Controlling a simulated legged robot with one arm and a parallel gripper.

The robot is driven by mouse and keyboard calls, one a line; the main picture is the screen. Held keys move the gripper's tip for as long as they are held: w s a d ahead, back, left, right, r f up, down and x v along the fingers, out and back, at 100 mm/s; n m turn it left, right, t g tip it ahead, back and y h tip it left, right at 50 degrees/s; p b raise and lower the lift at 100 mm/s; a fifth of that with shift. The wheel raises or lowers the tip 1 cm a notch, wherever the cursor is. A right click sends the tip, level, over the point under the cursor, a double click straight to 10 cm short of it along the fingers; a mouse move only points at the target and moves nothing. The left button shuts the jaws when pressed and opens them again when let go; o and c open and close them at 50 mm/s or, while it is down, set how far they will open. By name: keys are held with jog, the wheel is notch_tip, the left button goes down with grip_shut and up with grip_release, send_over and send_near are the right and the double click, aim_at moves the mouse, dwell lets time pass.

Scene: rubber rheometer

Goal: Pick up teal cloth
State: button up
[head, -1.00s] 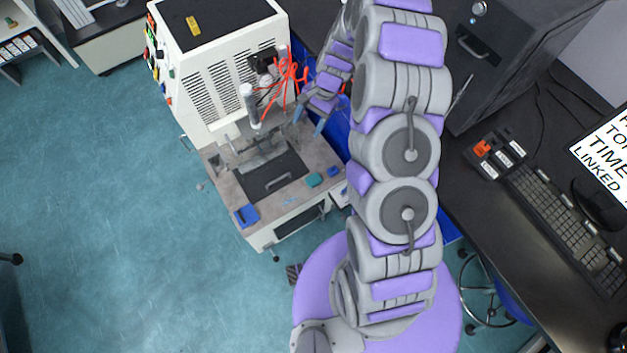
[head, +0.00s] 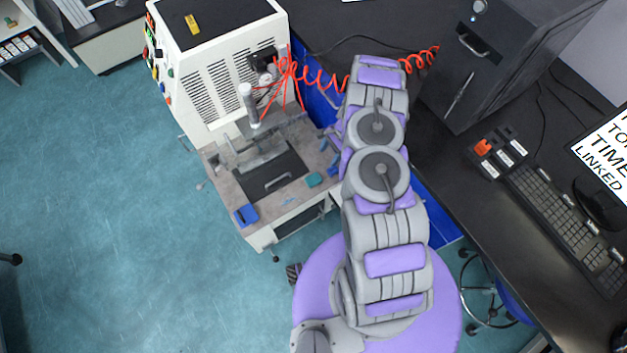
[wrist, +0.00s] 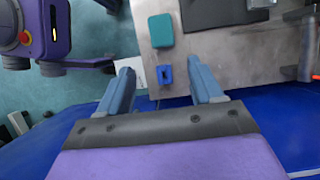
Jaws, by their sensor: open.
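The teal cloth (head: 314,179) is a small folded square lying on the metal worktop (head: 228,190) of the white machine, near its right edge. In the wrist view the teal cloth (wrist: 161,30) shows at the top, ahead of my gripper (wrist: 160,66). My gripper is open and empty, with its two blue-grey fingers spread apart. The cloth is beyond the fingertips and roughly in line with the gap. A small blue item (wrist: 165,75) shows between the fingers, nearer than the cloth. In the head view my arm largely hides the gripper.
The white machine (head: 220,80) stands behind the worktop, with a coiled red hose (head: 322,82) running right. A black plate (head: 268,172) lies left of the cloth, and a blue pad (head: 246,215) at the front corner. A black desk with a keyboard (head: 560,205) is at right.

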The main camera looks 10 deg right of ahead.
jog(key=b, duration=0.3)
send_over(314, 178)
jog(key=d, duration=0.3)
jog(key=f, duration=0.9)
jog(key=shift+w+a, duration=0.1)
jog(key=shift+w, duration=0.1)
jog(key=shift+b+x, duration=0.95)
jog(key=shift+x, duration=2)
jog(key=shift+w+a, duration=0.15)
jog(key=shift+c, duration=0.4)
jog(key=c, duration=0.8)
jog(key=shift+r, duration=0.1)
